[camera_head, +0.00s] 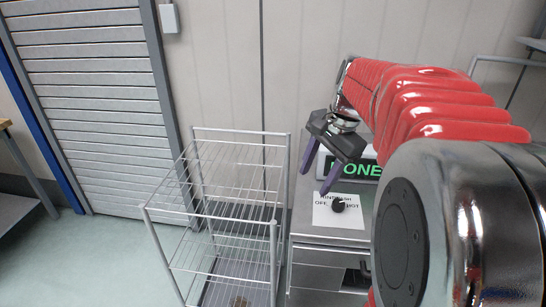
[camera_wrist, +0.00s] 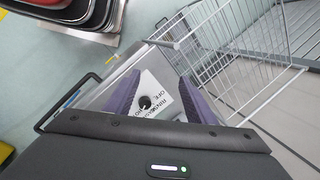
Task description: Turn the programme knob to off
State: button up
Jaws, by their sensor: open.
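The programme knob (camera_head: 338,204) is a small black round knob on a white label (camera_head: 325,217) on top of a grey metal machine (camera_head: 305,228). The label has "OFF" left of the knob and "HOT" right of it. The knob's pointer is too small to read. My gripper (camera_head: 314,182) is open, its two purple fingers pointing down, above and left of the knob in the head view. In the wrist view the knob (camera_wrist: 145,102) shows between the fingers of my gripper (camera_wrist: 160,75), nearer the left one. Nothing is held.
A white wire rack (camera_head: 210,215) stands directly left of the machine. A sign or display with green letters (camera_head: 362,169), partly hidden by my arm, sits behind the label. A grey slatted shutter (camera_head: 85,90) is at the back left. The floor at left is clear.

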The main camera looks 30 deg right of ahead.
jog(key=w+d+f+m+y, duration=0.1)
jog(key=d+m, duration=0.3)
jog(key=d, duration=0.5)
jog(key=m+y, duration=0.1)
jog(key=m, duration=0.4)
send_over(339, 202)
jog(key=s+d, duration=0.3)
jog(key=d, duration=0.2)
notch_tip(339, 202, down, 3)
jog(key=shift+s+r, duration=0.2)
jog(key=shift+r, duration=0.05)
jog(key=shift+a+f, duration=0.1)
jog(key=x, duration=1.3)
jog(key=shift+w+a+f, duration=0.15)
jog(key=shift+a+f, duration=0.05)
jog(key=shift+f, duration=0.05)
jog(key=shift+c, duration=0.6)
